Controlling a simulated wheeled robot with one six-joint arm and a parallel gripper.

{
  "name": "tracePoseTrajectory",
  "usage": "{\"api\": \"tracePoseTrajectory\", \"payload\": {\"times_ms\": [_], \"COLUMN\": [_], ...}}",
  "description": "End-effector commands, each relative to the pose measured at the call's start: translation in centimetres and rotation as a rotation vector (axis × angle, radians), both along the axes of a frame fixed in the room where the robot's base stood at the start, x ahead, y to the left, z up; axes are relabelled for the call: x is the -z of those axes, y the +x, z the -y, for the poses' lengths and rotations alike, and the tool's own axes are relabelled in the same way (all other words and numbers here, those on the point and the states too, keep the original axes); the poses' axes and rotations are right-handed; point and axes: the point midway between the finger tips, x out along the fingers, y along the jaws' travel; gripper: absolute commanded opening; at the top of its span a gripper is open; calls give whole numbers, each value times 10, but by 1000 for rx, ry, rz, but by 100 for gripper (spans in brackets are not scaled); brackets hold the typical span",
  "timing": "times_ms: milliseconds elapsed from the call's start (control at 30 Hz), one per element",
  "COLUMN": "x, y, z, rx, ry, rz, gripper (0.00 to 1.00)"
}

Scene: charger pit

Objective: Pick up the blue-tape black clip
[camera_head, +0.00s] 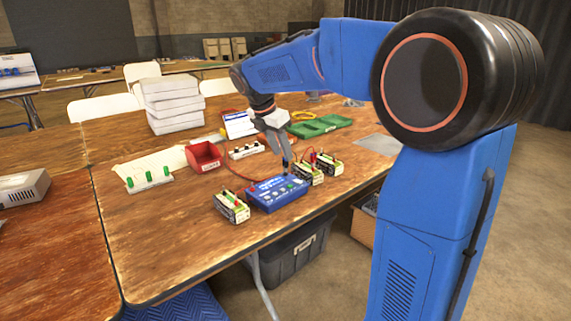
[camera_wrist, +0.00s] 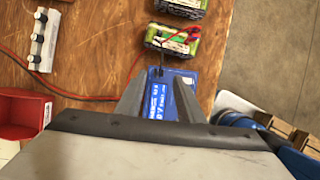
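My gripper (camera_head: 285,160) is over the blue charger box (camera_head: 276,193), beside the batteries. In the wrist view my gripper (camera_wrist: 160,69) shows two grey fingers set apart, with the blue charger (camera_wrist: 160,105) visible between and beyond them. A small dark lead or clip (camera_wrist: 161,68) shows near the fingertips, running from the near battery (camera_wrist: 172,39). I cannot make out blue tape on it, nor whether the fingers touch it. In the head view the clip is too small or hidden to tell.
Batteries stand left (camera_head: 231,206) and right (camera_head: 308,173) of the charger. A red bin (camera_head: 203,156), a white strip with black knobs (camera_head: 246,150) and a green tray (camera_head: 320,126) lie around it. A red cable crosses the table. The table's front edge is close.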

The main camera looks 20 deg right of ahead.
Motion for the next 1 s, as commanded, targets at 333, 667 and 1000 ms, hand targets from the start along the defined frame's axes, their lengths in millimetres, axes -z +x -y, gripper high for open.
{"api": "tracePoseTrajectory", "payload": {"times_ms": [333,667,1000], "x": [32,50,49], "y": [8,10,10], "z": [13,20,20], "rx": [1,1,0], "ry": [-1,0,0], "rz": [-2,0,0], "gripper": [34,34,0]}}
